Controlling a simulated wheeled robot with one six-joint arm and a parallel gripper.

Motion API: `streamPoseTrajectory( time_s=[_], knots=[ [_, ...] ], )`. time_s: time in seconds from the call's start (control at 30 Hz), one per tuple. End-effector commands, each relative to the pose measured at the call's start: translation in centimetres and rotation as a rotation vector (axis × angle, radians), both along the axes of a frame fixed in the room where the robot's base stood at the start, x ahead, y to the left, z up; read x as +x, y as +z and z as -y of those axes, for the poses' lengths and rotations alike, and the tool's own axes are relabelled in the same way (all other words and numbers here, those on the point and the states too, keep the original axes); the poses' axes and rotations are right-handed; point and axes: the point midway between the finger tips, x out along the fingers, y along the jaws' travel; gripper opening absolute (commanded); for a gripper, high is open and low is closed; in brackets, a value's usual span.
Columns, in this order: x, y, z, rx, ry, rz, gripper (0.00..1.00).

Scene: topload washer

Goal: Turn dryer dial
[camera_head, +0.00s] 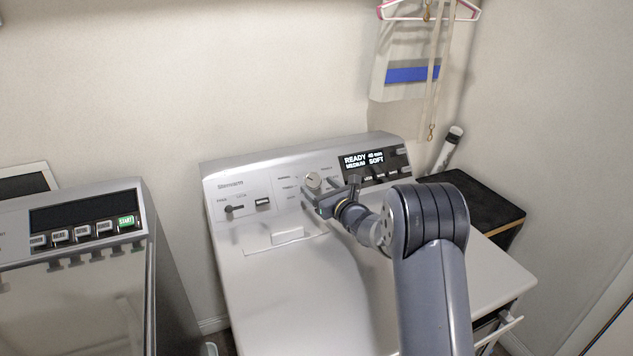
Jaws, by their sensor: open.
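The dial (313,180) is a small round silver knob on the sloped control panel (240,186) of the white top-load machine in the middle. My gripper (328,192) is open at the panel, just right of and below the dial. One finger reaches close to the dial's lower edge. I cannot tell whether it touches the dial. My gripper and wrist cover part of the panel below the display.
A second machine with buttons and a green START button (126,221) stands at the left. A dark box (472,208) is behind my arm at the right. Hangers with cloth (412,70) hang on the wall above. The machine's white lid (300,290) is clear.

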Motion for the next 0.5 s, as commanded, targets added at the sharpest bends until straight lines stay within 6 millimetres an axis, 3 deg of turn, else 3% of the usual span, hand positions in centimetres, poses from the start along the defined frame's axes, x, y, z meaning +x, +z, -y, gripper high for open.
streamPoseTrajectory(
  time_s=[0.2, 0.5],
  knots=[
    [1.6, 0.0, -1.0, -0.001, 0.001, -0.001, 0.69],
    [2.0, 0.0, -1.2, -0.001, 0.000, -0.001, 0.69]
  ],
)
